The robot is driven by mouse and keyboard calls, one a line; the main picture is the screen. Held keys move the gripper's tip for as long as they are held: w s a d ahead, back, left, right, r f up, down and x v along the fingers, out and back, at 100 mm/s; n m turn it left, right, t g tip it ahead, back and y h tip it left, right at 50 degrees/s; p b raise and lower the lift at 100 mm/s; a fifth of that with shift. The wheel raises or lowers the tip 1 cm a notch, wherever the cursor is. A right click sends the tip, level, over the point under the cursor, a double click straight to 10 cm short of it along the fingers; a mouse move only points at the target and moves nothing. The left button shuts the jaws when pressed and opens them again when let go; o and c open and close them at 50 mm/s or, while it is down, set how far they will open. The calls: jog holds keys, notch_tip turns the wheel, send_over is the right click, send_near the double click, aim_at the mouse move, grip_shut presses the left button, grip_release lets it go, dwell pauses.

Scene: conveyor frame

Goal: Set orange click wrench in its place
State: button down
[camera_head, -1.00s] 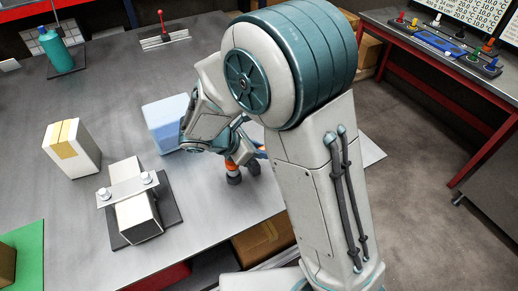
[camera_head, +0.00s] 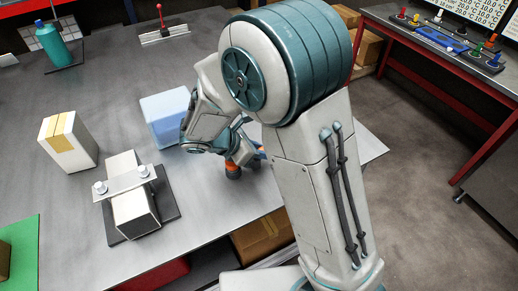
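A small orange piece with dark rounded ends (camera_head: 232,170) shows under my gripper, near the table's right part. It may be part of the orange click wrench, but most of it is hidden and I cannot tell its full shape. My gripper (camera_head: 241,158) points down at this piece, close to it or touching it. My wrist and arm cover much of it, so I cannot see whether the fingers are open or shut. A blue bit shows just right of the gripper. The wrench's place cannot be made out.
A pale blue translucent box (camera_head: 165,112) stands just left of my wrist. A white clamp fixture (camera_head: 135,205) and a white carton with a yellow strip (camera_head: 68,141) stand left on the grey table (camera_head: 110,95). A teal bottle (camera_head: 49,45) and red lever (camera_head: 161,20) are farther back.

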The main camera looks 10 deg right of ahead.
jog(key=c, duration=1.2)
grip_release()
jog(key=v, duration=1.4)
jog(key=shift+f+b, duration=0.15)
jog(key=shift+b, duration=0.25)
jog(key=s+d+m+y, duration=0.3)
jog(key=s+d+m, duration=0.1)
jog(key=d+m, duration=0.2)
jog(key=s+d+m+y, duration=0.2)
jog(key=s+d+m, duration=0.2)
jog(key=d+m, duration=0.3)
jog(key=s+d+r+m+y, duration=0.1)
jog(key=s+d+m+y, duration=0.2)
jog(key=d+m, duration=0.3)
jog(key=shift+s+d+r+m+g+y, duration=0.15)
jog(key=shift+s+m, duration=0.1)
jog(key=shift+m, duration=0.65)
jog(key=shift+s+f+m+g+y, duration=0.15)
jog(key=shift+s+m, duration=0.15)
jog(key=shift+m, duration=0.6)
